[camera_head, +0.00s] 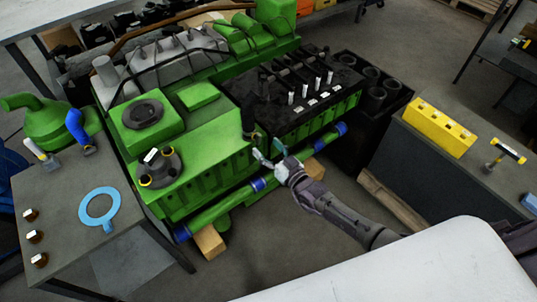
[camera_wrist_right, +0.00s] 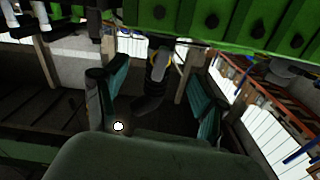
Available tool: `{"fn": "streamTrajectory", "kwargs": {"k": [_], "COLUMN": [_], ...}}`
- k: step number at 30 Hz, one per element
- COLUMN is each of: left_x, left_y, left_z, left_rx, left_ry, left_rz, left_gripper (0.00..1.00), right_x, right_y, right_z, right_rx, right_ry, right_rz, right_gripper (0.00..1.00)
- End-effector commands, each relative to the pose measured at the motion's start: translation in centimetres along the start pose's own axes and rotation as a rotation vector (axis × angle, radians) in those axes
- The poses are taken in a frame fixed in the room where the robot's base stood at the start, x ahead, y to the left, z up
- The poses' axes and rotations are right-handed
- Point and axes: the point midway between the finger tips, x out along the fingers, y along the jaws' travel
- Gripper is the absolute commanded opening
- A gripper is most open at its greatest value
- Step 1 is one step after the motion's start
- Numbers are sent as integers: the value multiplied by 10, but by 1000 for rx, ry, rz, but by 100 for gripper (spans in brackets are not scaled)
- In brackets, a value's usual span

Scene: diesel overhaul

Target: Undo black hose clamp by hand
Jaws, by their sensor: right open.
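A black hose (camera_head: 249,114) stands upright at the front side of the green engine, beside the dark cylinder section. In the right wrist view the black hose (camera_wrist_right: 150,102) hangs from the green edge. A grey and yellow fitting (camera_wrist_right: 159,62) sits around its upper part; I cannot clearly tell the black clamp from the hose. My right gripper (camera_head: 268,154) is open just below and to the right of the hose. In the right wrist view its teal-padded fingers (camera_wrist_right: 160,88) stand on either side of the hose, apart from it. My left gripper is out of view.
A green pipe with blue joints (camera_head: 212,211) runs low along the engine's front, near wooden blocks (camera_head: 209,242). A grey table (camera_head: 60,210) with a blue ring (camera_head: 99,206) stands at left. A workbench with a yellow block (camera_head: 440,128) stands at right.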

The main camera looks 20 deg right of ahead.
Motion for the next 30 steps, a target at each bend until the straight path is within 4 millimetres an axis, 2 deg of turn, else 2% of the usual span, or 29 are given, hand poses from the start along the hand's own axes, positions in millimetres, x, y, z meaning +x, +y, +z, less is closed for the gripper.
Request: {"fn": "streamTrajectory", "kwargs": {"k": [1, 5, 9, 14, 23, 30], "left_x": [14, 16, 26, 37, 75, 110], "left_y": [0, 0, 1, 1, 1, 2], "left_z": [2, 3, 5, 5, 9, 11], "left_rx": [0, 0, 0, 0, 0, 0], "left_ry": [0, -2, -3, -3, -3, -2], "left_rz": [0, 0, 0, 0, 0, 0], "left_gripper": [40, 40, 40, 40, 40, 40], "right_x": [1, 2, 2, 2, 2, 2], "right_y": [0, 0, 0, 0, -1, -1], "right_z": [6, 0, 2, 3, 6, 6], "right_rx": [14, 50, 144, 547, 1363, 2128], "right_ry": [1, -2, -3, -4, -5, -5], "right_rz": [-3, -3, -5, -4, -4, -2], "right_gripper": [71, 71, 71, 71, 71, 71]}}
